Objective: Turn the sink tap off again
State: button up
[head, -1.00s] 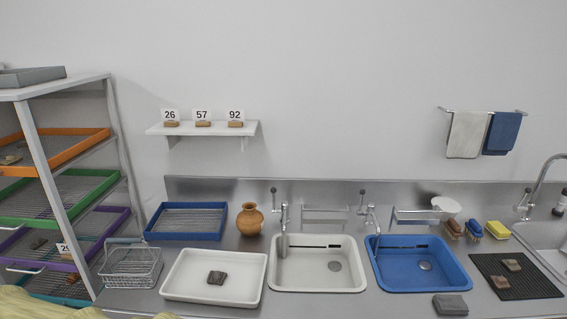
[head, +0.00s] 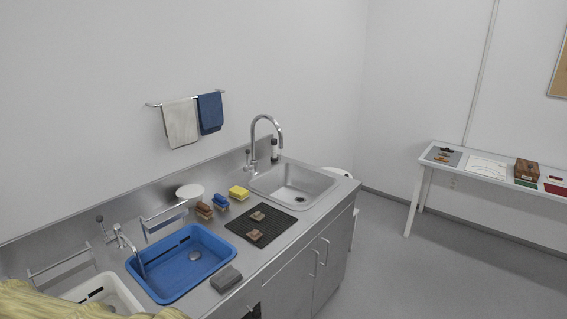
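The sink tap (head: 278,130) is a tall chrome gooseneck behind the steel sink (head: 318,186) at the right end of the counter. A small lever (head: 247,157) shows at its left side. The spout curves over the basin. I see no clear stream of water below it, but at this size I cannot tell whether it runs. The lever's exact setting is also too small to read. My gripper is not in view.
A blue basin (head: 232,246) with its own small tap (head: 122,238) stands to the left, and a white basin (head: 122,296) beyond it. A black mat (head: 276,233) with sherds, brushes (head: 220,203), a yellow sponge (head: 238,192) and a grey block (head: 226,279) lie between. Open floor (head: 390,270) lies right.

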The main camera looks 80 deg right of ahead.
aim_at(246, 168)
jog(key=z, duration=2.45)
jog(key=i, duration=0.5)
